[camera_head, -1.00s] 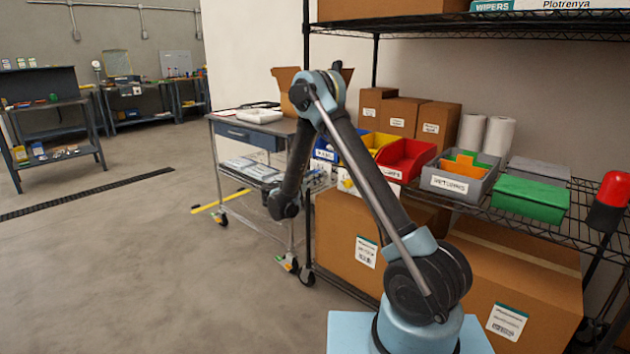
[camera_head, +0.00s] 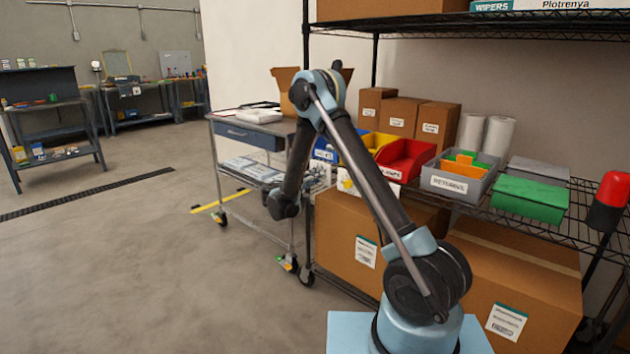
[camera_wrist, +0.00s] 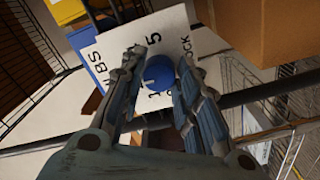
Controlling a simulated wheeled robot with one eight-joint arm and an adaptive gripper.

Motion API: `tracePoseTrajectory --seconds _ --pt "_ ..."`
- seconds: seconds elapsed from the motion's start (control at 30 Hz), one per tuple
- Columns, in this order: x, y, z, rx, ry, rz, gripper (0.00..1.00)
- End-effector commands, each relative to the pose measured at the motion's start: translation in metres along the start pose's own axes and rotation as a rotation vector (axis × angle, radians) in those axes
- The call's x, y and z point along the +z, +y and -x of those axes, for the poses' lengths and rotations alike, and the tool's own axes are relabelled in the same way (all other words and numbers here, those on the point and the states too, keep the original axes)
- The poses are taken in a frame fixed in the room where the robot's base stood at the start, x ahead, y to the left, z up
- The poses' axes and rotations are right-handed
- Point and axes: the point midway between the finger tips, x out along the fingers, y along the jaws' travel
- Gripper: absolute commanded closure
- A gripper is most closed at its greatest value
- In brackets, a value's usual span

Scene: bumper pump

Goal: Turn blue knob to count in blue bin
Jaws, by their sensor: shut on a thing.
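The blue knob (camera_wrist: 159,72) sits on a white dial card (camera_wrist: 118,48) with black numbers and letters in the wrist view. A white mark shows on the knob's lower left part. My gripper (camera_wrist: 152,75) has one finger on each side of the knob and is shut on it. In the head view my gripper (camera_head: 318,176) is small beside the shelf's left end, and the knob cannot be made out. The blue bin (camera_head: 325,150) stands at the shelf's left end, just above my gripper and partly behind my arm.
A yellow bin (camera_head: 380,139), a red bin (camera_head: 408,157) and a grey returns bin (camera_head: 474,184) line the shelf to the right. A yellow knob (camera_head: 347,184) sits on a white card below. A cart (camera_head: 250,135) stands left. Open floor lies further left.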

Motion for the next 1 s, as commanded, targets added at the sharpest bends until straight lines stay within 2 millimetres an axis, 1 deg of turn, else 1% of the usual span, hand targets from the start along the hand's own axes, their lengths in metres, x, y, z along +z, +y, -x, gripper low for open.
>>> tracePoseTrajectory --seconds 0.2,0.5,0.73,1.0 --pt "-0.0003 -0.0003 -0.0002 -0.001 0.0 0.171 0.94" --pt "-0.0008 -0.0004 -0.0001 -0.002 0.001 0.327 0.94" --pt "-0.0012 -0.0007 0.0001 -0.002 0.002 0.376 0.94" --pt "-0.0015 -0.001 0.0002 -0.003 0.003 0.385 0.94"
